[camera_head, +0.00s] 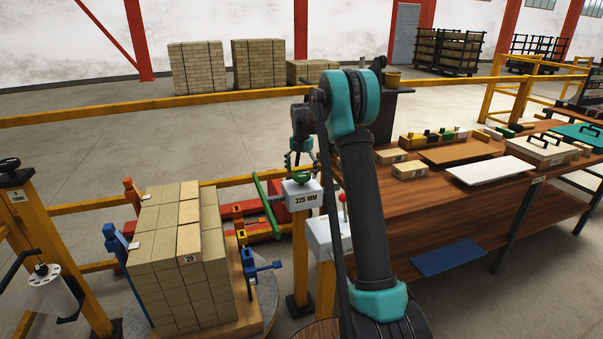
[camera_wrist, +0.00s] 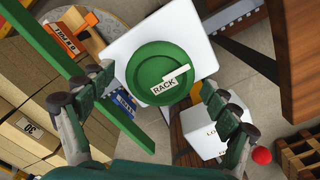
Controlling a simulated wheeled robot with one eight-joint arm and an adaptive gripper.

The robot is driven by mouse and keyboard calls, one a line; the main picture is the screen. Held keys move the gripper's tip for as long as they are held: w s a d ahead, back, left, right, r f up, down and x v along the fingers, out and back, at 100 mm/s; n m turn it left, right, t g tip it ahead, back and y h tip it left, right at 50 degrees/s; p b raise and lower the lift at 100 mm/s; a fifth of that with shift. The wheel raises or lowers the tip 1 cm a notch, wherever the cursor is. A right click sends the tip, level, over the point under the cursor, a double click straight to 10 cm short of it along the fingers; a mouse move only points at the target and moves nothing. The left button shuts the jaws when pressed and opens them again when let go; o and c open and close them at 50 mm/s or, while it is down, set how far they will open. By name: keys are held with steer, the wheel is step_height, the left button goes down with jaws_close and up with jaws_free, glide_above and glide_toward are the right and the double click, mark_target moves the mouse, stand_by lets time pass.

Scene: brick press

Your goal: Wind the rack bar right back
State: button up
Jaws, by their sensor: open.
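The green round knob labelled RACK (camera_wrist: 160,75) sits on a white box (camera_head: 303,196) that reads 325 MM. It also shows in the head view (camera_head: 302,179), partly covered by my gripper. My gripper (camera_head: 300,164) is just above the knob and points down. In the wrist view my open fingers (camera_wrist: 158,97) are spread to either side of the knob, with gaps, and hold nothing. A long green bar (camera_head: 266,206), seemingly the rack bar, stands left of the white box. It crosses the left of the wrist view (camera_wrist: 62,68).
A second white box (camera_head: 321,236) with a red-balled lever (camera_head: 342,198) is close on the right. A stack of bricks (camera_head: 176,255) with blue clamps stands on the left. A wooden bench (camera_head: 440,210) with trays and boards fills the right.

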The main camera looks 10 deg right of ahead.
mark_target(301, 173)
step_height(301, 173, up, 12)
stand_by(0.6)
steer(key=s+d+f+m+t, duration=0.1)
steer(key=s+f+m, duration=0.4)
steer(key=s+m, duration=0.4)
steer(key=s+d+f+m+t, duration=0.1)
steer(key=s+f+m, duration=0.5)
steer(key=s, duration=1.5)
steer(key=s+d+f+m+t, duration=0.2)
steer(key=s+f+m, duration=0.3)
steer(key=s+m, duration=0.9)
steer(key=shift+s+d+f, duration=0.15)
steer(key=shift+s+f, duration=0.15)
steer(key=shift+s, duration=0.65)
